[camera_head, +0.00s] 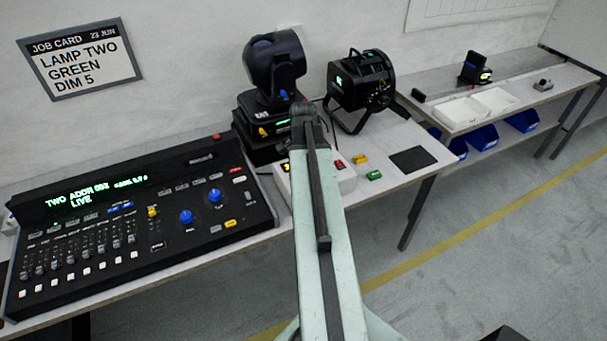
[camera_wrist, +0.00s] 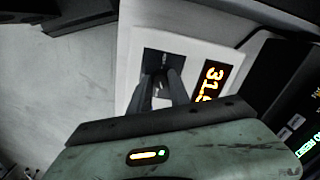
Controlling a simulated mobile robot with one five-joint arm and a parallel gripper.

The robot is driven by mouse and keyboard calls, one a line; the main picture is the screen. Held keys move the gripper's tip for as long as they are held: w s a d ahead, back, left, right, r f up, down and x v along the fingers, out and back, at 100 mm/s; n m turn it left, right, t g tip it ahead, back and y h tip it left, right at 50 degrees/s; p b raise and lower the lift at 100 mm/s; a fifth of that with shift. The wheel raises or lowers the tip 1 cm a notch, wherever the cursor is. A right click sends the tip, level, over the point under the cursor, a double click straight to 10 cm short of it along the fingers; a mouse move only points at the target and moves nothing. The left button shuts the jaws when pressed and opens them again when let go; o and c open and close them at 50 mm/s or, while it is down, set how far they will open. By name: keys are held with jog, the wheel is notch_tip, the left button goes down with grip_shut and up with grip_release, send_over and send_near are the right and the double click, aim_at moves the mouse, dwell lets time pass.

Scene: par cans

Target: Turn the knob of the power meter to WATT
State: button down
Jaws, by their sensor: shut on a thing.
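The power meter (camera_wrist: 197,44) is a white box with an orange-lit display (camera_wrist: 210,80) in the wrist view. The digits appear turned sideways and begin with 31; the rest is cut off by my gripper. A dark square panel beside the display carries the knob (camera_wrist: 160,86). My gripper (camera_wrist: 161,79) is over this panel, its two dark fingers shut on the knob. The knob's pointer and any WATT marking cannot be read. In the head view the white meter (camera_head: 346,182) is partly behind my arm, which hides the knob and the fingers.
A lighting console (camera_head: 140,225) stands left of the meter. A moving-head lamp (camera_head: 273,70) and a black par can (camera_head: 361,85) stand behind it. Yellow (camera_head: 360,159) and green (camera_head: 374,175) blocks and a dark pad (camera_head: 412,159) lie to the right.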

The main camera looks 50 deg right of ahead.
jog(key=m, duration=0.4)
jog(key=shift+m, duration=0.4)
dwell(0.4)
jog(key=c, duration=1.2)
grip_release()
notch_tip(320, 180, up, 8)
jog(key=p, duration=0.8)
jog(key=shift+f, duration=0.1)
